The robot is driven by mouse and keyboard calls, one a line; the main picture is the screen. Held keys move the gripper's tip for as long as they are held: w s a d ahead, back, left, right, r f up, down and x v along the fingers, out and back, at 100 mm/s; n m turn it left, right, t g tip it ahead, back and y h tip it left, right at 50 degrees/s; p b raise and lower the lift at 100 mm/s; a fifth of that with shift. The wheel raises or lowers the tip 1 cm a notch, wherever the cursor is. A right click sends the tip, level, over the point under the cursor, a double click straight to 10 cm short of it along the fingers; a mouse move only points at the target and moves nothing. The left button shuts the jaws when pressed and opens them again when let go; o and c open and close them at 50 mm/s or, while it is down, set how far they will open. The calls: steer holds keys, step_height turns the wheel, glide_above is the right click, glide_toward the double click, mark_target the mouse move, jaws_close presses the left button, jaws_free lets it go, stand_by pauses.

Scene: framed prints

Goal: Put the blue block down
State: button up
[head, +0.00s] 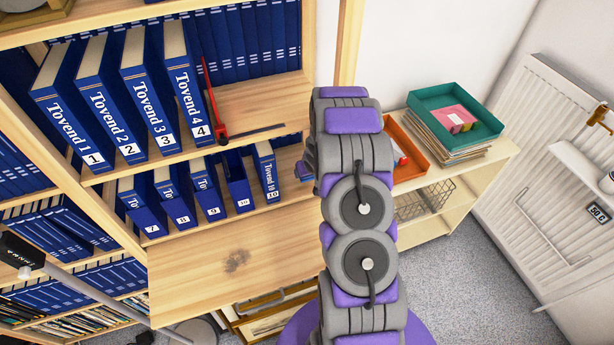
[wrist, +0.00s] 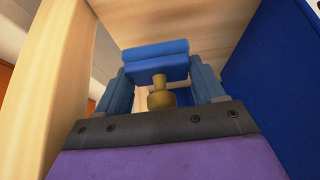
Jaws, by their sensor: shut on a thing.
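In the wrist view my gripper (wrist: 158,78) is shut on the blue block (wrist: 155,51), which sits across the tips of its two blue-grey fingers. Bare pale wood shows just beyond the block; I cannot tell whether they touch. In the head view my arm hides most of the gripper. A small blue part shows at the arm's left side, by the right end of the lower binder shelf (head: 290,190), but I cannot tell whether it is the block or a finger.
A wooden panel (wrist: 45,75) stands close on the left in the wrist view, and a large blue surface (wrist: 275,75) close on the right. In the head view the Tovend 10 binder (head: 266,172) stands left of the arm. A red clamp-like object (head: 220,128) rests on the shelf above.

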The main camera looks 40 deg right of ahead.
mark_target(309, 177)
steer(key=f, duration=0.1)
steer(key=d+f+b, duration=0.1)
steer(key=f, duration=0.1)
steer(key=shift+a+f, duration=0.15)
steer(key=shift+a, duration=0.2)
steer(key=shift+f, duration=0.2)
steer(key=o, duration=1)
